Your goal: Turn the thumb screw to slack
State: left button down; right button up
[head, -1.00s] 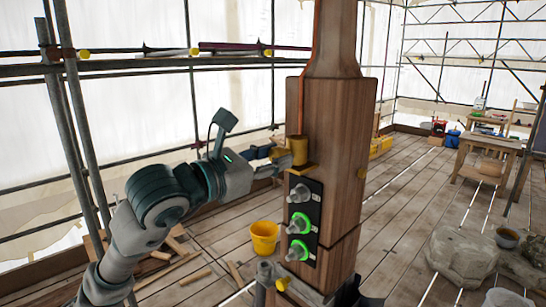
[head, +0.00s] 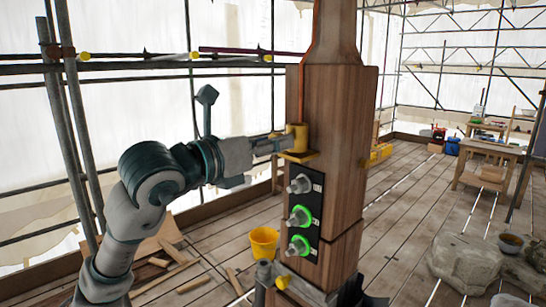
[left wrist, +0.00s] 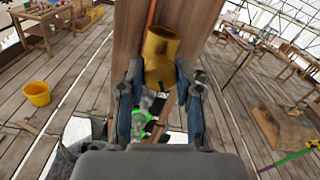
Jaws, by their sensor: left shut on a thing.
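A brass-coloured round piece (head: 297,137), which may be the thumb screw, sits on a small yellow ledge (head: 299,156) on the left side of the wooden post (head: 335,130). My left gripper (head: 283,143) reaches it from the left and is shut on it. In the left wrist view the brass-coloured piece (left wrist: 160,57) shows between the two fingers of my left gripper (left wrist: 160,88); the fingers hide part of its sides. A black panel (head: 317,203) below carries three grey knobs; the lower two have green lit rings. My right gripper is not in view.
A yellow bucket (head: 264,242) stands on the plank floor left of the post. Scaffold poles (head: 75,120) stand close at the left. A workbench (head: 487,160) and stone blocks (head: 470,262) are at the right, with clear floor between them and the post.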

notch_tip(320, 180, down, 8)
jog(key=b, duration=0.8)
pick_arm(q)
jog(key=n+b, duration=0.2)
jog(key=n, duration=0.7)
jog(key=n+b, duration=0.1)
jog(key=n, duration=0.8)
jog(key=n+b, duration=0.2)
jog(key=n, duration=0.7)
jog(key=shift+w+d+f+b, duration=0.1)
jog(key=shift+w+f+b, duration=0.05)
jog(key=shift+f+b, duration=0.2)
jog(key=shift+n+b, duration=0.45)
jog(key=shift+n, duration=1.35)
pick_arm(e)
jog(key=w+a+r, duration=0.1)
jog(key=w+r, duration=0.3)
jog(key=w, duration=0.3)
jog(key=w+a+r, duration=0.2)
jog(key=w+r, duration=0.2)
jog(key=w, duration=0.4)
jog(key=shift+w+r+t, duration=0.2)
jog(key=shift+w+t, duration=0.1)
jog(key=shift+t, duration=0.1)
pick_arm(q)
jog(key=shift+r, duration=0.1)
